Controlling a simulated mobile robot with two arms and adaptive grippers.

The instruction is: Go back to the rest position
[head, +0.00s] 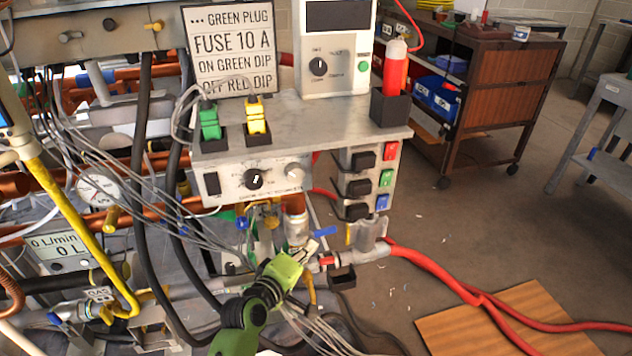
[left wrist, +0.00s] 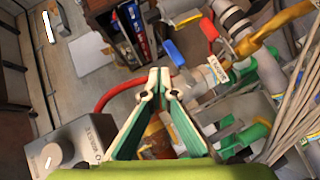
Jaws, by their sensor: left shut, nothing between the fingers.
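My left gripper (head: 312,248) is low in the middle of the head view, at the end of my green arm. It is just below the grey control box (head: 262,178), close to the pipe fittings (head: 297,228) and a blue valve handle (head: 324,232). In the left wrist view its two fingers (left wrist: 159,78) meet at the tips, with nothing held between them. There the blue handle (left wrist: 174,53) shows just beyond the tips; I cannot tell whether they touch it. My right gripper is in neither view.
Grey cables (head: 160,205) and black hoses (head: 145,190) hang to the left of my arm. A yellow pipe (head: 75,225) stands farther left. A red hose (head: 430,262) runs right across the floor over a wooden board (head: 520,325). Open floor lies before the brown cabinet (head: 500,95).

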